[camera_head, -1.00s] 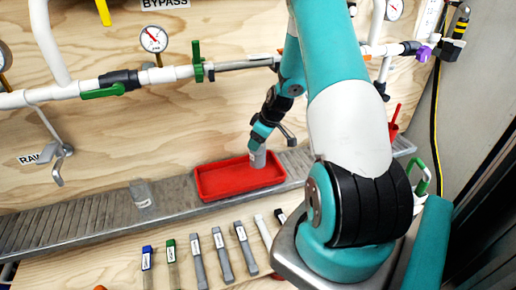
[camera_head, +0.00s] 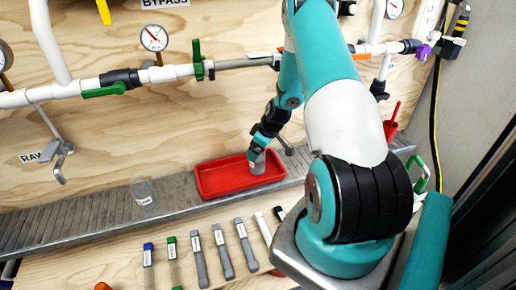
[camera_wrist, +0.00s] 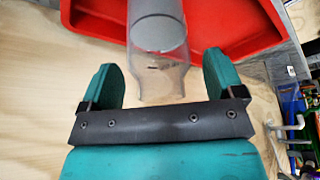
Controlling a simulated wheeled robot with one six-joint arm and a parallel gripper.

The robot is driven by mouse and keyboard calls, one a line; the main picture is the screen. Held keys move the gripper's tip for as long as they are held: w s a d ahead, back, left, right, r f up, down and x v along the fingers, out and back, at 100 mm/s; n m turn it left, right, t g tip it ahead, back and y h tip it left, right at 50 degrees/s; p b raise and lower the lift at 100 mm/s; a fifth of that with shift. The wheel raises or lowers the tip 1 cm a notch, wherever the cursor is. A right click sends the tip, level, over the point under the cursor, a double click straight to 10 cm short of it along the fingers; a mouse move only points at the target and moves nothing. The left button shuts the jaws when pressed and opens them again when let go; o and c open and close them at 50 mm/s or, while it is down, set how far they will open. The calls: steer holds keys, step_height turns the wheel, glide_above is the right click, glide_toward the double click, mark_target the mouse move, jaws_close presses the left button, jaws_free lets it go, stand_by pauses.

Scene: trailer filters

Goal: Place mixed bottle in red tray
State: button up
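A clear bottle with grey contents (camera_head: 257,167) is at the red tray (camera_head: 215,183), toward its right end; I cannot read a label on it. My gripper (camera_head: 257,154) is just above it. In the wrist view the bottle (camera_wrist: 158,50) has its neck between the two teal fingers of my gripper (camera_wrist: 160,62), with a gap on each side. The fingers are open. The red tray (camera_wrist: 225,30) lies beyond the bottle. Where the bottle's base meets the tray is not clear.
A second clear, labelled bottle (camera_head: 143,193) stands on the grey metal shelf (camera_head: 90,212) left of the tray. Several labelled sample tubes (camera_head: 221,255) lie on the wood in front. White pipes (camera_head: 165,75) with valves run along the wall behind.

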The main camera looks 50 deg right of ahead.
steer(key=shift+r, duration=0.25)
steer(key=v, duration=1.2)
steer(key=w+a+r+n+g+y, duration=0.1)
steer(key=a+r, duration=0.5)
steer(key=a, duration=0.7)
steer(key=w+a+r+n+y, duration=0.1)
steer(key=a+r, duration=0.5)
steer(key=a, duration=0.6)
steer(key=s+a+r+n+g, duration=0.1)
steer(key=s+a+r, duration=0.2)
steer(key=s+a, duration=0.5)
steer(key=s+a+r+n+g+y, duration=0.1)
steer(key=s+a+r+g, duration=0.1)
steer(key=s+a, duration=0.7)
steer(key=shift+s+a+r, duration=0.3)
steer(key=shift+s+r, duration=0.45)
steer(key=shift+r, duration=0.05)
